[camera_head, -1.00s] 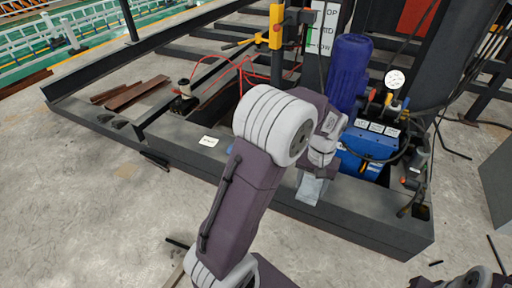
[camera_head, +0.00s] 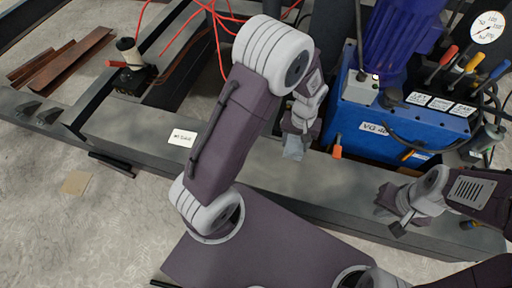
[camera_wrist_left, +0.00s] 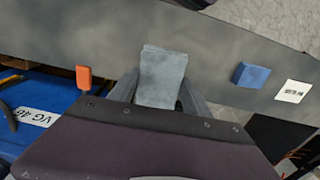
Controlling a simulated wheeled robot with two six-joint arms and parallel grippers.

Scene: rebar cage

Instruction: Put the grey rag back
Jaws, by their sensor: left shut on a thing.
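The grey rag (camera_head: 294,150) hangs below my left gripper (camera_head: 298,134) in the head view, over the dark steel beam (camera_head: 262,160). In the left wrist view the rag (camera_wrist_left: 162,78) is a flat grey piece between the fingers of my left gripper (camera_wrist_left: 160,92), which is shut on it. The beam (camera_wrist_left: 205,55) passes behind it. Whether the rag touches the beam is unclear. My right gripper (camera_head: 390,212) is at the right, over the beam's front part, with no object visible in it; its finger gap is hard to read.
A blue hydraulic unit (camera_head: 368,126) with a gauge (camera_head: 488,27) and levers stands behind the beam. An orange-handled item (camera_wrist_left: 84,78) and a blue block (camera_wrist_left: 250,75) are on the beam. A white label (camera_head: 183,138) lies left of my arm. Red hoses (camera_head: 215,15) run behind.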

